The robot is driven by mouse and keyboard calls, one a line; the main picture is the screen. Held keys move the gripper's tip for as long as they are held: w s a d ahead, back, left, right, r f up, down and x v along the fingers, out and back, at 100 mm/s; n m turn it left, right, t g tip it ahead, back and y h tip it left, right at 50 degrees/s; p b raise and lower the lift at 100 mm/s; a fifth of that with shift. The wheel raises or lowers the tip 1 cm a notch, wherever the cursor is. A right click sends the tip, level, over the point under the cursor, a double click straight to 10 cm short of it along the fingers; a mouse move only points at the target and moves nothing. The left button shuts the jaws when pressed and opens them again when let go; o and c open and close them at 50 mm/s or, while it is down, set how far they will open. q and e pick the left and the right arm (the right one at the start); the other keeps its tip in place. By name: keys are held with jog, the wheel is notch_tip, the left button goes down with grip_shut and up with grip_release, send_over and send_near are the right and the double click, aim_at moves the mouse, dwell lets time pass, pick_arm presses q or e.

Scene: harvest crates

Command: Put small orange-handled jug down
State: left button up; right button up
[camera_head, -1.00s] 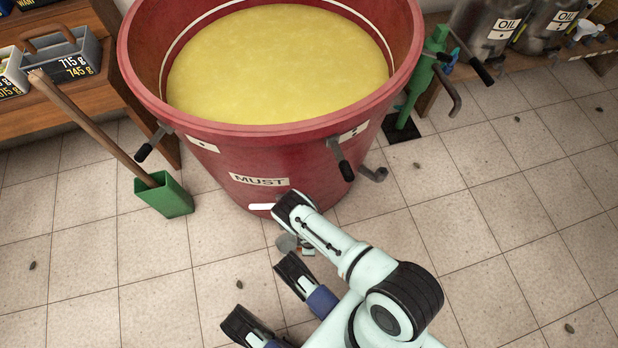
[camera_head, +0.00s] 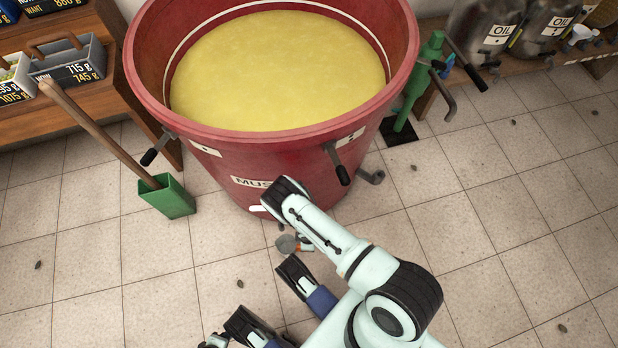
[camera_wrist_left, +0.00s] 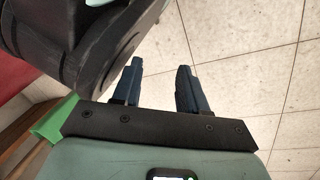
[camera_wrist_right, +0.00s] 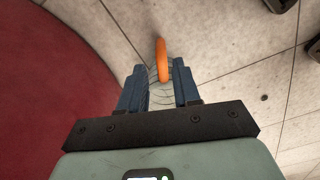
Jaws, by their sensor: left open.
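The small orange-handled jug (camera_wrist_right: 160,92) is between the fingers of my right gripper (camera_wrist_right: 160,78). Its orange handle (camera_wrist_right: 162,60) stands out past the fingertips, and its grey body fills the gap. In the head view the jug (camera_head: 287,243) shows small in front of the red vat's base, below my right arm, which hides much of the right gripper. I cannot tell whether the jug touches the floor. My left gripper (camera_wrist_left: 158,75) is open and empty over bare tiles in the left wrist view. I cannot make it out surely in the head view.
A large red vat (camera_head: 225,170) of yellow must stands just beyond the jug. A green pump (camera_head: 418,80) and oil cans (camera_head: 490,30) are at the right. Tiled floor (camera_head: 480,230) at the right is mostly clear.

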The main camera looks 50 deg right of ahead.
pick_arm(q)
jog(key=shift+w+d+r+t+p, duration=0.2)
jog(key=shift+w+r+t+p, duration=0.25)
jog(key=shift+w+r, duration=0.75)
pick_arm(e)
jog(key=shift+r, duration=1.7)
pick_arm(q)
jog(key=shift+f, duration=0.1)
